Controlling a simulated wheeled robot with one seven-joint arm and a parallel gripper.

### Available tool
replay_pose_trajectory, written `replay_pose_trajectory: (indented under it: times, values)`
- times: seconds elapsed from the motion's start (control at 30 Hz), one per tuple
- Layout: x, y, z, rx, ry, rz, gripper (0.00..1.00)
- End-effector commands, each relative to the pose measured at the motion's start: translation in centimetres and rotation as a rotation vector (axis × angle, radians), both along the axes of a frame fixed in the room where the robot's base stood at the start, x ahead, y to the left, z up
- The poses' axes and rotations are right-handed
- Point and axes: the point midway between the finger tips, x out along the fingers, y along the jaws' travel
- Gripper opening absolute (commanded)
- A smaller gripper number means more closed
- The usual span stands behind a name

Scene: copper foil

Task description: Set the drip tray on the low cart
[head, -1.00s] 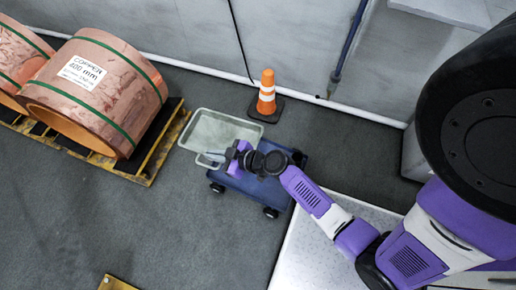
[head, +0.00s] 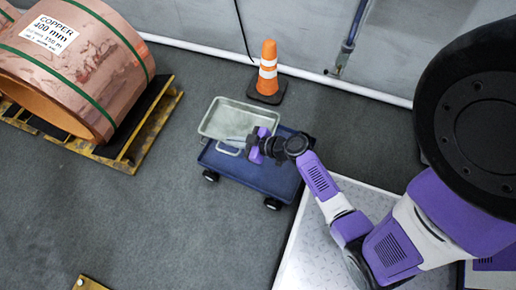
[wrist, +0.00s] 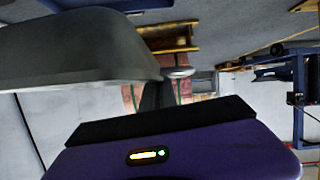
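The drip tray (head: 238,105) is a shallow grey-green rectangular pan with a looped handle on its near side. In the head view it is over the back left part of the blue low cart (head: 262,182), partly past its back edge. I cannot tell if it touches the deck. My gripper (head: 252,146) is at the tray's near right side, shut on it, though the fingertips are partly hidden. In the wrist view the tray (wrist: 75,50) fills the upper left, with its handle end (wrist: 178,72) by a dark finger.
An orange traffic cone (head: 267,75) stands behind the tray near the wall. A copper coil (head: 85,65) lies on a yellow-edged pallet (head: 150,125) to the left. A pale patterned surface (head: 340,200) is right of the cart. The floor in front of the cart is clear.

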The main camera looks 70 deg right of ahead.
Motion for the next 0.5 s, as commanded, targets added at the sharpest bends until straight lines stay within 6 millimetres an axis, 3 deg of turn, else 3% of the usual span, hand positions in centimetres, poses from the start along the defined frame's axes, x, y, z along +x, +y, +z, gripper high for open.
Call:
replay_pose_trajectory:
  times: [0.17,0.5]
  values:
    - [-0.1,-0.3,-1.6,-0.001,-0.001,-0.002,0.00]
    - [-0.1,-0.3,-9.6,0.001,0.000,-0.004,0.00]
